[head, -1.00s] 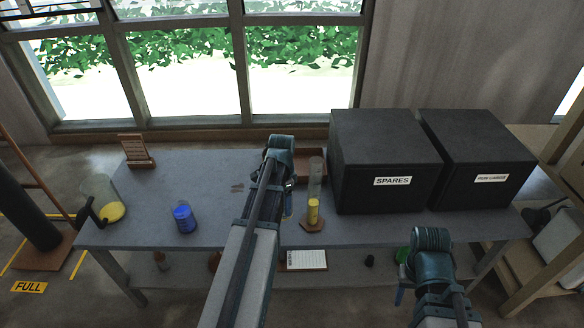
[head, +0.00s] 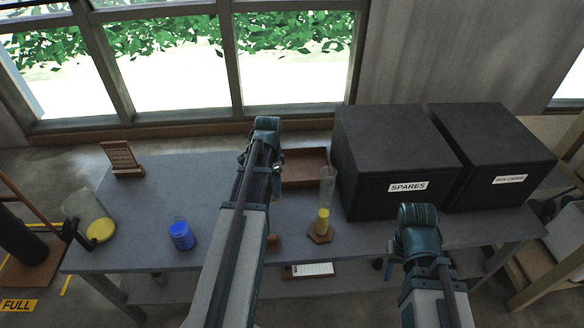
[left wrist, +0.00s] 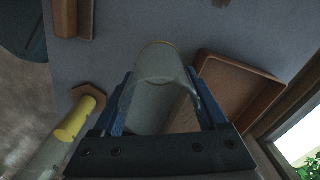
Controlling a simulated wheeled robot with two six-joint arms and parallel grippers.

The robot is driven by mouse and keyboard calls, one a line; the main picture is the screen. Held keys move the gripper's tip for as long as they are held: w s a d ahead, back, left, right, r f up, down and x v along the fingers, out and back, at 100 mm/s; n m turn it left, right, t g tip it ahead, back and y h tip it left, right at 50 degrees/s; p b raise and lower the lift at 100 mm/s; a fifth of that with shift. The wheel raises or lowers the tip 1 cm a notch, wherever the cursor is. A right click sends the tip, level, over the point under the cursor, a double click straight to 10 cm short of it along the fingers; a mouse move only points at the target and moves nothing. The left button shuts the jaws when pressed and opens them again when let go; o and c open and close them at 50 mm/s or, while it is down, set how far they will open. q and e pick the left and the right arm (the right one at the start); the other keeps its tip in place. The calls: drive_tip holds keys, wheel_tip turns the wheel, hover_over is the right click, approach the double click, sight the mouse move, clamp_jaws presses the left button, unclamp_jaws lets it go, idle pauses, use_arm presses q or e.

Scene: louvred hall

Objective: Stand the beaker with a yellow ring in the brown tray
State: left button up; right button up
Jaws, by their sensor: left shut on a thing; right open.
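My left gripper (left wrist: 164,98) is shut on a clear beaker (left wrist: 160,66), which sits between its blue fingers in the left wrist view. A thin pale yellowish line shows around the beaker's edge. The brown tray (left wrist: 238,84) lies just right of the beaker in that view; I cannot tell the height between them. In the head view the tray (head: 304,181) is at the back of the bench, left of the black boxes, and looks empty. My left arm hides the held beaker there. My right gripper (head: 398,262) is open at the bench's front, mostly hidden by its wrist.
A tall cylinder with yellow contents (head: 324,220) stands on a hexagonal base in front of the tray. Black boxes (head: 390,187) stand right of it. A blue-filled beaker (head: 181,236), a jug with yellow contents (head: 99,230) and a small sign (head: 122,160) occupy the left side.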

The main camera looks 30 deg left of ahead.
use_arm(q)
drive_tip(key=w+a, duration=0.2)
drive_tip(key=w, duration=0.3)
drive_tip(key=w+a+f+b, duration=0.1)
drive_tip(key=w+a, duration=0.1)
drive_tip(key=w, duration=0.3)
drive_tip(key=w+a, duration=0.2)
drive_tip(key=w, duration=0.3)
drive_tip(key=shift+a+f, duration=0.1)
drive_tip(key=shift+f, duration=0.15)
wheel_tip(320, 180, down, 4)
drive_tip(key=b, duration=0.4)
drive_tip(key=shift+s+r, duration=0.1)
drive_tip(key=shift+s, duration=0.05)
drive_tip(key=shift+r, duration=0.15)
drive_tip(key=o, duration=1.4)
